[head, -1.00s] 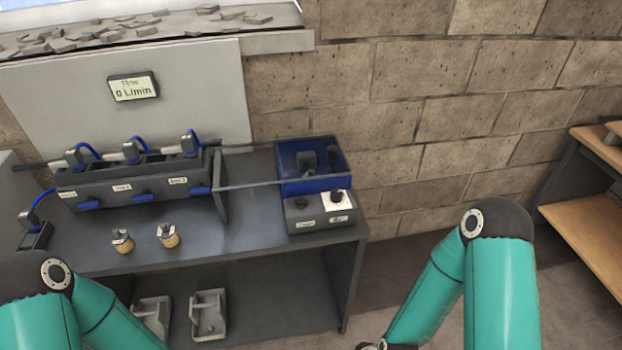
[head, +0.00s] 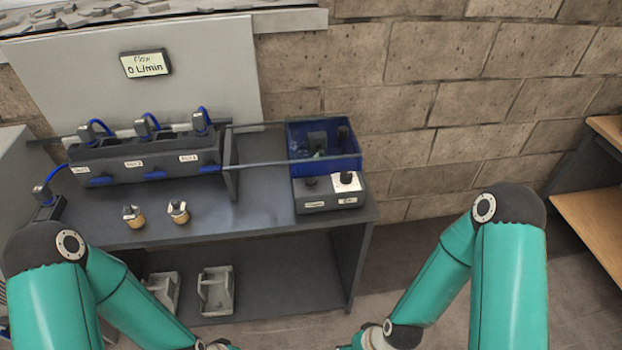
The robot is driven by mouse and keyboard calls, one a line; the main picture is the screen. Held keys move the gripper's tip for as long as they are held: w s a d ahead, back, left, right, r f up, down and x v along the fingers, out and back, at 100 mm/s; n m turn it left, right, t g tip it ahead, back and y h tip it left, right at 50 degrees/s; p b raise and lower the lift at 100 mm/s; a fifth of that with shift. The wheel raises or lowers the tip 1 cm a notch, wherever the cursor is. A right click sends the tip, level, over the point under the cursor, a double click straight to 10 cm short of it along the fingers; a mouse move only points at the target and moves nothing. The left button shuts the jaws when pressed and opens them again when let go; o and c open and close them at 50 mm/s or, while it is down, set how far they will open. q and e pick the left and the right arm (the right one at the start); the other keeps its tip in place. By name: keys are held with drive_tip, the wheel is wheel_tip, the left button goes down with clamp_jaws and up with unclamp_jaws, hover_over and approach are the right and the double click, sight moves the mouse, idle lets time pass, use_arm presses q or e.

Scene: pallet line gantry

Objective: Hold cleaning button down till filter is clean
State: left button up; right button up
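A dark control box (head: 330,202) sits at the right end of the bench. It has a black knob or button (head: 311,183) on the left and another (head: 347,178) on a white plate on the right. The labels below them are too small to read surely. Behind it is a blue see-through tub (head: 340,162) with a grey-green part (head: 317,142) inside; I cannot tell whether this is the filter or how clean it is. Both my arms reach in low, in front of the bench, apart from the box. Their grippers are cut off below the picture.
A dark unit with blue levers (head: 145,161) stands at the bench's back left. Two small brass-and-metal parts (head: 134,216) (head: 178,212) stand on the bench (head: 250,212). Grey carriers (head: 216,290) lie on the lower shelf.

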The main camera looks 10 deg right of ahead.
clamp_jaws()
idle(1.4)
